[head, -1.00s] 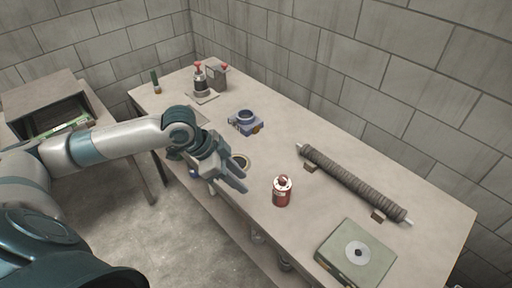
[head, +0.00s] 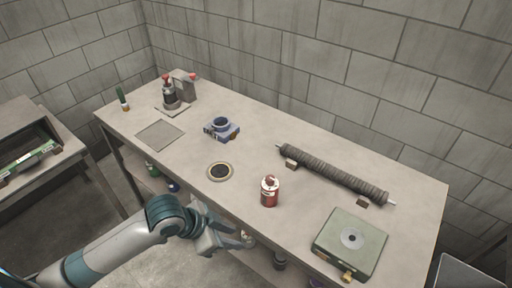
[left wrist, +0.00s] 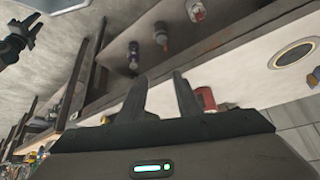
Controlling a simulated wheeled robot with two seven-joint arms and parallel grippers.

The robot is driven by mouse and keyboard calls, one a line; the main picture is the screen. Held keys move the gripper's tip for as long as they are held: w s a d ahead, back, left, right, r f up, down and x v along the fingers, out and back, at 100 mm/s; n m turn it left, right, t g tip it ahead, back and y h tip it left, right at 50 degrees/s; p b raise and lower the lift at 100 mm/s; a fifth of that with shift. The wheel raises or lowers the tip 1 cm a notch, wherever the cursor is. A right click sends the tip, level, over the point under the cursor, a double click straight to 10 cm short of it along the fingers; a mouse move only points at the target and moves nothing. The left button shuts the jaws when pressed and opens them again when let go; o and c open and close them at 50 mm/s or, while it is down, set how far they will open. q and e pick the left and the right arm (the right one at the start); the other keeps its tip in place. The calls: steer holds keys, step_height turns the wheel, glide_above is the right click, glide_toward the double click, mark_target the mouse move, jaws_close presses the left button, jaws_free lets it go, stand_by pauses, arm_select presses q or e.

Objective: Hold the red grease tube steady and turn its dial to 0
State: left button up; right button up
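The red grease tube (head: 270,196) stands upright on the table near its front edge, with a pale dial (head: 270,183) at its top; the dial's setting is too small to read. My left gripper (head: 236,244) is low in front of the table edge, left of and nearer than the tube, apart from it. Its two fingers stand apart and empty in the left wrist view (left wrist: 160,92). A red part of the tube (left wrist: 207,98) shows there, partly behind the right finger. A dark gripper, seemingly my right one (left wrist: 20,40), shows at the upper left with its fingers spread.
A black-centred ring (head: 220,171) lies left of the tube, and a blue-grey device (head: 221,128) sits behind it. A ribbed roller (head: 333,174) and a green box (head: 350,242) are to the right. Several bottles, including one (left wrist: 161,36), stand on the shelf below the tabletop.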

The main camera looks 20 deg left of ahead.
arm_select(q)
steer(key=s+a+f+n+y, duration=0.2)
steer(key=s+f+n+y, duration=0.35)
steer(key=s+f, duration=0.7)
steer(key=s+a+f+n+g, duration=0.1)
steer(key=s+f, duration=0.2)
steer(key=f, duration=0.7)
steer(key=s+f+g, duration=0.1)
steer(key=s+f, duration=0.2)
steer(key=f, duration=0.7)
steer(key=s+a+f+n+g, duration=0.1)
steer(key=s+f, duration=0.2)
steer(key=f, duration=0.7)
steer(key=s+a+f+b, duration=0.1)
steer(key=s+a+f, duration=0.1)
steer(key=s+f, duration=1)
steer(key=s, duration=0.3)
steer(key=shift+a+f+g+h, duration=0.15)
steer(key=shift+f+g+h, duration=0.15)
steer(key=shift+h, duration=0.05)
steer(key=shift+w+m, duration=0.15)
steer(key=shift+m, duration=0.1)
